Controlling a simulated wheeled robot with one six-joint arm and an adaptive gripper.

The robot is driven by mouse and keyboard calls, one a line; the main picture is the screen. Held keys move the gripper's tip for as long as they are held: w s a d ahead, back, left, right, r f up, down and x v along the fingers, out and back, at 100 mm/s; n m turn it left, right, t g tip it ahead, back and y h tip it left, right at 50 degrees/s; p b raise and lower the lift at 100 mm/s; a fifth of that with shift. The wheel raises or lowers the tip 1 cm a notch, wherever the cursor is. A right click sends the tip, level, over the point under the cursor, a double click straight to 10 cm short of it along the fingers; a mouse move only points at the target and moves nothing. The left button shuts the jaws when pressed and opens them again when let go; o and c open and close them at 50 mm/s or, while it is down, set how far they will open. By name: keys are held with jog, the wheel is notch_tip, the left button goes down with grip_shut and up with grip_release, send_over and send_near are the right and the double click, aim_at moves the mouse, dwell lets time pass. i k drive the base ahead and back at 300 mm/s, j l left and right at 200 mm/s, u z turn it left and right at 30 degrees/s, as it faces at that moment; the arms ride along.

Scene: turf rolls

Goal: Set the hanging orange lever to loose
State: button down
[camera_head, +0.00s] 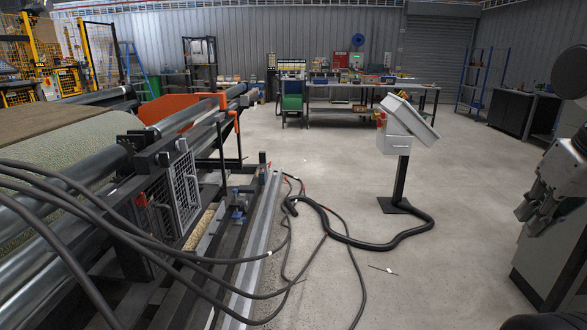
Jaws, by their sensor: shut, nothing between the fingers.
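My gripper (530,220) is at the right edge, pointing down and left. Part of my arm is cut off by the frame edge.
Black hoses (350,238) snake over the floor and along the machine. A grey control box (400,128) stands on a post in the middle. A workbench (360,86) lines the back wall. The concrete floor (450,245) right of the hoses is mostly clear.

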aim_at(234, 114)
jog(key=i+l+u, duration=0.25)
jog(key=i+u, duration=0.15)
jog(key=i, duration=0.45)
jog(key=i+l+u, duration=0.4)
jog(key=i, duration=0.4)
jog(key=i+l+u, duration=0.4)
jog(key=i+l, duration=0.3)
jog(key=l, duration=0.1)
